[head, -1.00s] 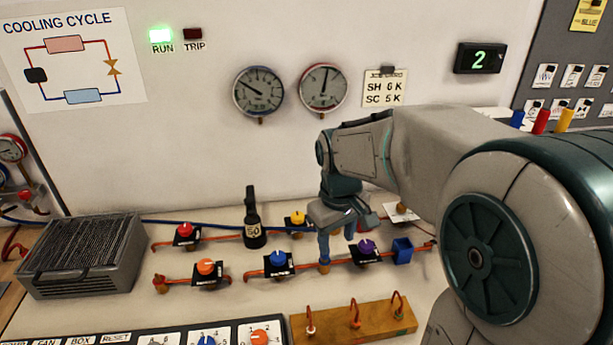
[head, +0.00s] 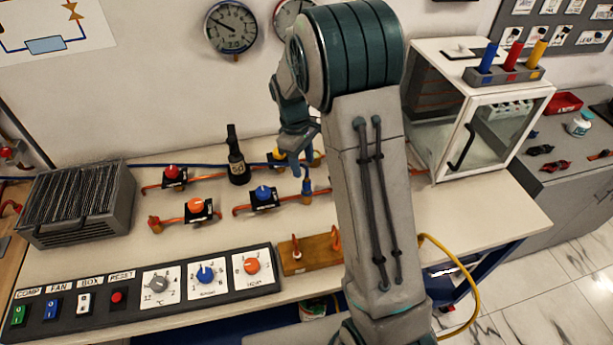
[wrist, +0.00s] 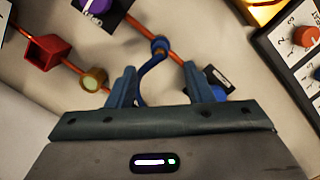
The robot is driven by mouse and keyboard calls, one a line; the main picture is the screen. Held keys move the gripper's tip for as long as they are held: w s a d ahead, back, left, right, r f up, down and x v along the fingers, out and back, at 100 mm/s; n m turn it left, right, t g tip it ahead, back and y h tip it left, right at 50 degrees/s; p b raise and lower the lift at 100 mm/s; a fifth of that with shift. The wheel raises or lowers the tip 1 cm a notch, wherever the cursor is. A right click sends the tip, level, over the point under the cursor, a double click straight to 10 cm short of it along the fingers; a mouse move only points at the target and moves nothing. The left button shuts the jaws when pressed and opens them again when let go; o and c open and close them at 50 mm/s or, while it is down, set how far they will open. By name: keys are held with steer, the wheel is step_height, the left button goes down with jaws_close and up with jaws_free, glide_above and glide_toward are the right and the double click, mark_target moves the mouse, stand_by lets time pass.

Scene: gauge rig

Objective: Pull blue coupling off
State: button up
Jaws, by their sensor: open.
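The blue coupling (wrist: 160,47) shows in the wrist view as a blue collar on the copper pipe line, with a dark blue hose curving down from it. My gripper (wrist: 160,82) is open, its two blue fingers on either side of that hose; the coupling lies just beyond the fingertips. In the head view my gripper (head: 296,163) points down over the back pipe row, and a blue piece that looks like the coupling (head: 307,186) shows just below and right of it. My arm hides much of the pipework there. I cannot tell whether the fingers touch the hose.
In the wrist view a brass fitting (wrist: 93,79) and a red square holder (wrist: 45,52) stand left of the fingers, with a purple-knob valve (wrist: 95,6) above. A blue-knob valve (head: 263,194) and a wooden block with copper hooks (head: 309,252) are near my arm.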

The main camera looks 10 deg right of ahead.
mark_target(307, 181)
steer(key=f, duration=0.5)
steer(key=s+d+f+p, duration=0.1)
steer(key=f, duration=0.2)
steer(key=c, duration=1)
jaws_close()
